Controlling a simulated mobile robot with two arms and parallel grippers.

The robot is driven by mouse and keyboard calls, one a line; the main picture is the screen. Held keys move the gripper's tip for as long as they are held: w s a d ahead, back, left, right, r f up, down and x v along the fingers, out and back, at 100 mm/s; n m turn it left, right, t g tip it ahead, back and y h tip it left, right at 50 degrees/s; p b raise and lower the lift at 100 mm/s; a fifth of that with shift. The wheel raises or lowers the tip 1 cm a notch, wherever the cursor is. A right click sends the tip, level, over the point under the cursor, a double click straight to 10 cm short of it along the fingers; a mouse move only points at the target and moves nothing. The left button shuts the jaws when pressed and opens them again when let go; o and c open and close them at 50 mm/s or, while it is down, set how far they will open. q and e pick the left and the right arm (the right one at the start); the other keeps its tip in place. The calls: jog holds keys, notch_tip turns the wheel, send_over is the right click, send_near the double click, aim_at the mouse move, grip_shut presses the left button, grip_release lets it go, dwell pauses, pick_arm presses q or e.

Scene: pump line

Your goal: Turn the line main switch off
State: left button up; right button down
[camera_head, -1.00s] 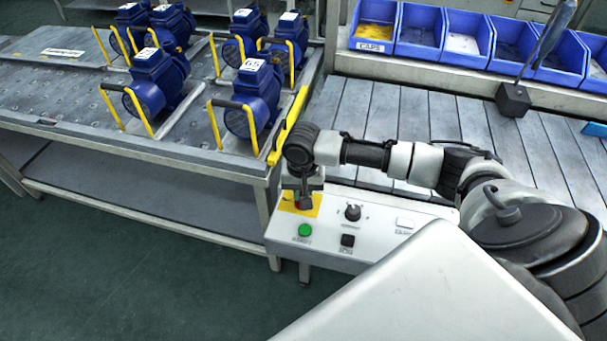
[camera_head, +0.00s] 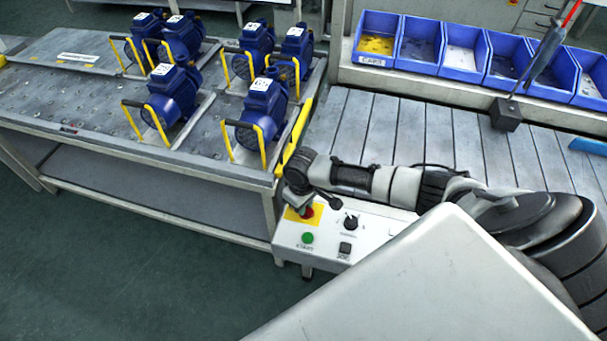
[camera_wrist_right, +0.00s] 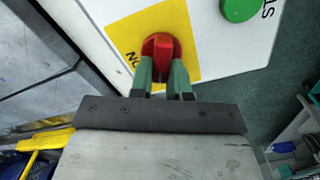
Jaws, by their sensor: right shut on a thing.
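The line main switch is a red knob (camera_head: 308,212) on a yellow plate (camera_head: 291,214) at the left end of the control panel. In the right wrist view the red knob (camera_wrist_right: 160,46) sits on the yellow plate (camera_wrist_right: 185,22), with part of a printed "ON" beside it. My right gripper (camera_wrist_right: 164,70) has its two greenish fingers closed on either side of the knob's handle. In the head view this gripper (camera_head: 300,205) comes down over the plate and partly hides it. My left gripper is not in view.
The panel (camera_head: 372,240) also carries a green button (camera_head: 307,238), a black selector knob (camera_head: 351,222) and a black button (camera_head: 345,249). A table (camera_head: 90,115) with several blue pumps stands left. A slatted conveyor (camera_head: 400,125) and blue bins (camera_head: 418,42) lie behind.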

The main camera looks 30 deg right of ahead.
jog(key=n, duration=0.1)
jog(key=n+p, duration=0.1)
jog(key=n, duration=0.3)
jog(key=shift+s+a+p, duration=0.1)
jog(key=shift+a+p, duration=0.15)
jog(key=shift+p, duration=0.1)
jog(key=shift+n, duration=0.3)
jog(key=c, duration=1.1)
grip_release()
jog(key=shift+r, duration=0.1)
notch_tip(320, 180, up, 11)
jog(key=shift+f+b, duration=0.15)
jog(key=shift+b, duration=0.3)
